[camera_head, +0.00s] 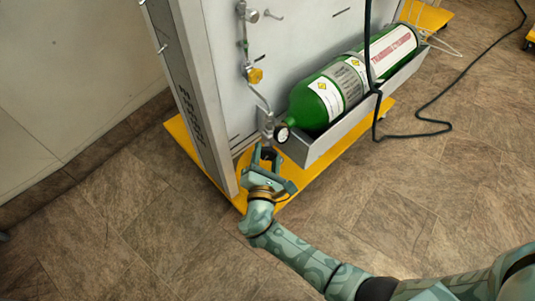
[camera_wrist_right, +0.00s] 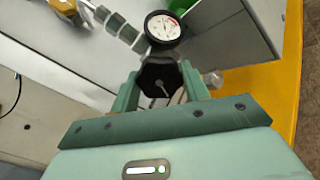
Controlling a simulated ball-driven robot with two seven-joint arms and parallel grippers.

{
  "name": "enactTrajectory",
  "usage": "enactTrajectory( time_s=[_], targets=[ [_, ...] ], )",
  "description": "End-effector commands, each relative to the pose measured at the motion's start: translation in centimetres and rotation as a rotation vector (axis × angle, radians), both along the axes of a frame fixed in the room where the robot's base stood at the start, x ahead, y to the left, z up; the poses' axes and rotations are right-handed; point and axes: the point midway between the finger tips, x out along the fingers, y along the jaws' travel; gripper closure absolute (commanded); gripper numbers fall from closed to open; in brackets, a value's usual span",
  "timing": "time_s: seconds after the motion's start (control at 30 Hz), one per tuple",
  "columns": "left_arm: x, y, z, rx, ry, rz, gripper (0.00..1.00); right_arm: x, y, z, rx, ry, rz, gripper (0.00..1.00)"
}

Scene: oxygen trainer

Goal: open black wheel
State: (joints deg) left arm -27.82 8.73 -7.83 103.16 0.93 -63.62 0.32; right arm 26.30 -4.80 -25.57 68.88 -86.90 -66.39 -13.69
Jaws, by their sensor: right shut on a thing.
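In the head view my right gripper (camera_head: 265,165) reaches up to the lower front of the grey panel, below the round gauge, and mostly hides the wheel. The white-faced pressure gauge (camera_wrist_right: 163,26) is just above the wheel in the wrist view; it also shows in the head view (camera_head: 282,134). My left gripper is not in view.
A green oxygen cylinder (camera_head: 318,103) lies in a grey trough (camera_head: 312,149) on the panel. A yellow valve (camera_head: 255,75) sits on the pipe above. The yellow base (camera_head: 325,155) extends below. A black cable (camera_head: 447,125) hangs at right. Floor in front is clear.

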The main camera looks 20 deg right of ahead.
Motion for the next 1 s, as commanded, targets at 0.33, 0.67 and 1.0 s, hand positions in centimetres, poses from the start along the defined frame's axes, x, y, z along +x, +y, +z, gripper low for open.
enactTrajectory(
  time_s=[0.33,0.67,1.0],
  targets=[
    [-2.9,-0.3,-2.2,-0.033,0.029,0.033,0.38,0.0,0.2,0.1,-0.228,0.123,0.007,0.77],
    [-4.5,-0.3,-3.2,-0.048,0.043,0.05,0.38,-0.1,0.1,-0.1,-0.342,0.186,0.005,0.77],
    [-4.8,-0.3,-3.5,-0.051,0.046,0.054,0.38,-0.1,0.1,-0.3,-0.363,0.199,0.005,0.77]
  ],
)
